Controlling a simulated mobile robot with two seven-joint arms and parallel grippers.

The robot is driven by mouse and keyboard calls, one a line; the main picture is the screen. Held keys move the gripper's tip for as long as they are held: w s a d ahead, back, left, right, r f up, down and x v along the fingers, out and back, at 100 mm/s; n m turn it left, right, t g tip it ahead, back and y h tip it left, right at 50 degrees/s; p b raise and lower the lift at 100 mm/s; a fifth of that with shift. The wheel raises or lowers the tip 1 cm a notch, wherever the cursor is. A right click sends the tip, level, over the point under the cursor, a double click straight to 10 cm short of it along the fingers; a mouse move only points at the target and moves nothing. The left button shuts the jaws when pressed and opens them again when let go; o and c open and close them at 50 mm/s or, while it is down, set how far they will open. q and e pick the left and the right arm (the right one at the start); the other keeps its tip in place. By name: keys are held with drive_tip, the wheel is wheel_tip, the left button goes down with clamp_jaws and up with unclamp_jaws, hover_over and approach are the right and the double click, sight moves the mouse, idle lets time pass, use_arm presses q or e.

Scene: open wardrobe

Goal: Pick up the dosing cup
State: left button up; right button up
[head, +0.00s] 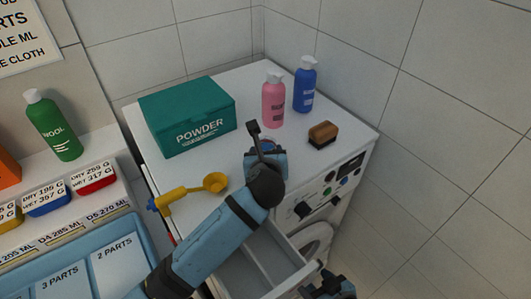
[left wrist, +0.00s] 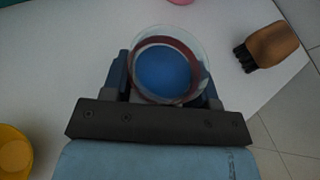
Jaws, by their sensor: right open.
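The dosing cup appears to be a clear round cup with a reddish band and blue inside (left wrist: 166,70), seen from above in the left wrist view. In the head view only a small part shows at my left gripper (head: 265,153), above the white washing machine top. In the left wrist view the fingers of my left gripper (left wrist: 167,88) lie on both sides of the cup, very close to its wall. Whether they press on it cannot be told. My right gripper (head: 328,287) is open at the bottom edge of the head view, partly cut off.
A green powder box (head: 188,115), pink bottle (head: 273,102), blue bottle (head: 305,86) and brown brush (head: 323,134) stand around the cup. A yellow scoop (head: 190,193) lies to the left. An open drawer (head: 252,262) projects in front.

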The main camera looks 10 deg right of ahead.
use_arm(q)
drive_tip(key=shift+r, duration=0.1)
wheel_tip(320, 180, up, 20)
drive_tip(key=shift+f+b, duration=0.1)
drive_tip(key=shift+b, duration=0.45)
idle(1.8)
